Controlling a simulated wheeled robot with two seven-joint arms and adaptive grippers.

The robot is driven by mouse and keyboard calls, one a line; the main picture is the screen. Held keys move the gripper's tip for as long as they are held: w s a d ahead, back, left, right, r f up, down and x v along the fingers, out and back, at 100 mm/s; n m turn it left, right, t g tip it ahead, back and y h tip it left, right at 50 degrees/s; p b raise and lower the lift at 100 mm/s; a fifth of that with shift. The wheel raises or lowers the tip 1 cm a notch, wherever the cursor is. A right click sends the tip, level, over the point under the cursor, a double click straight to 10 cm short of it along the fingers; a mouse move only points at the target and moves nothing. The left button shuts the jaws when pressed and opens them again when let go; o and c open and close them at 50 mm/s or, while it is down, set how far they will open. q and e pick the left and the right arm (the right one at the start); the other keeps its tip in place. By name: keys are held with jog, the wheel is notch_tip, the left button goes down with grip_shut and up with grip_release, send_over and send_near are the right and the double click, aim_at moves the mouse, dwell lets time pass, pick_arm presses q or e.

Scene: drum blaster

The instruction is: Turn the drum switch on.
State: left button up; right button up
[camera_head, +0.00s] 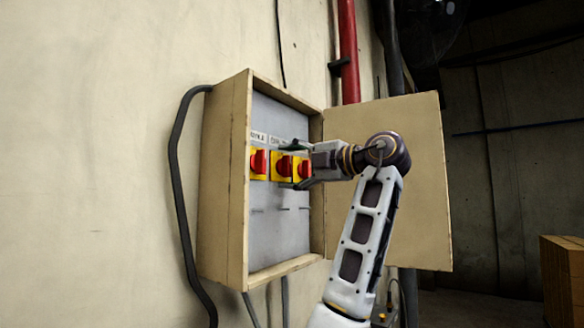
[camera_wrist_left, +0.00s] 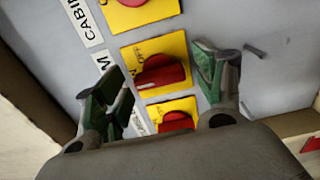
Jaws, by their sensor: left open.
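The drum switch appears to be the middle of three rotary switches, a red knob (camera_head: 284,166) on a yellow plate. In the left wrist view this red knob (camera_wrist_left: 160,75) lies between my fingers, beside a label (camera_wrist_left: 103,61) of which an "M" shows. "OFF" is printed on its plate. My left gripper (camera_head: 294,166) is open in front of the switches, one finger on each side of the middle knob. It also shows in the left wrist view (camera_wrist_left: 157,80). I cannot tell whether the fingers touch the knob. My right gripper is not in view.
The switches sit in an open beige box (camera_head: 226,185) on the wall. Its door (camera_head: 425,190) stands open to the right, behind my arm. A left switch (camera_head: 258,163) and a right switch (camera_head: 303,169) flank the middle one closely. A black cable (camera_head: 175,150) runs along the left.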

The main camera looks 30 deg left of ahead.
pick_arm(q)
jog(key=shift+d, duration=0.1)
jog(key=d, duration=1.1)
jog(key=shift+s+d, duration=0.4)
jog(key=shift+s, duration=0.05)
dwell(0.4)
